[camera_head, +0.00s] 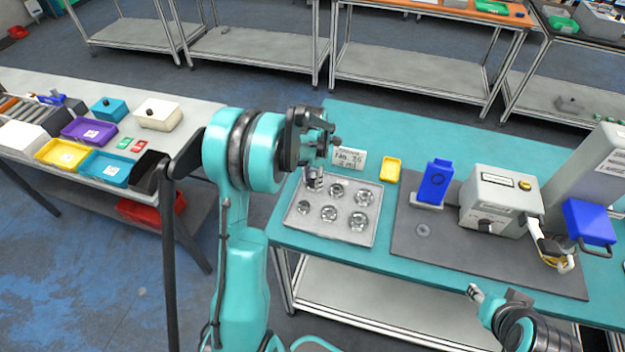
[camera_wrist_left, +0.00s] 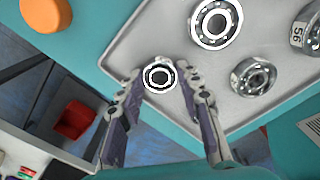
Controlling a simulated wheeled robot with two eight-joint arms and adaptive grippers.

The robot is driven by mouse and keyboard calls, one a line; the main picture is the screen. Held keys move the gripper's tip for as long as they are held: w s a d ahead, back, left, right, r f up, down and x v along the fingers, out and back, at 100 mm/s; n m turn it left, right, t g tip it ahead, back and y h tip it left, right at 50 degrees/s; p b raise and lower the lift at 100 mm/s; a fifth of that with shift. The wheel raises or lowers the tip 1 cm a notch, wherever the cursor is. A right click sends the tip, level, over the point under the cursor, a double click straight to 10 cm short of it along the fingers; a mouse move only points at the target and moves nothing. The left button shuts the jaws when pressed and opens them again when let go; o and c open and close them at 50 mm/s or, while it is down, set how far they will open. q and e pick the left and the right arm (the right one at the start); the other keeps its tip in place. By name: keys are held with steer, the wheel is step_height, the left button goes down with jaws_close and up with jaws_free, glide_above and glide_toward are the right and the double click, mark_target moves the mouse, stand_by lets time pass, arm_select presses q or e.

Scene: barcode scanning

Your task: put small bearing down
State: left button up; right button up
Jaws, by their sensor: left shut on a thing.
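A grey tray (camera_head: 289,224) on the teal table holds several metal bearings (camera_head: 328,213). My left gripper (camera_head: 313,182) is over the tray's far left part, pointing down. In the left wrist view, its fingers (camera_wrist_left: 160,85) are shut on the small bearing (camera_wrist_left: 159,76), a small ring with a dark centre. The small bearing is near the tray's edge in that view; whether it touches the tray I cannot tell. A larger bearing (camera_wrist_left: 214,22) and others lie beside it. My right gripper (camera_head: 475,293) is at the table's front edge; its opening is unclear.
A dark mat (camera_head: 440,255) carries a blue device (camera_head: 435,183), a grey box machine (camera_head: 502,200) and a small disc (camera_head: 423,230). A side table with coloured bins is left.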

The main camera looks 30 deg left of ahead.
arm_select(q)
steer(key=shift+f, duration=0.25)
steer(key=o, duration=0.9)
steer(key=shift+r, duration=0.1)
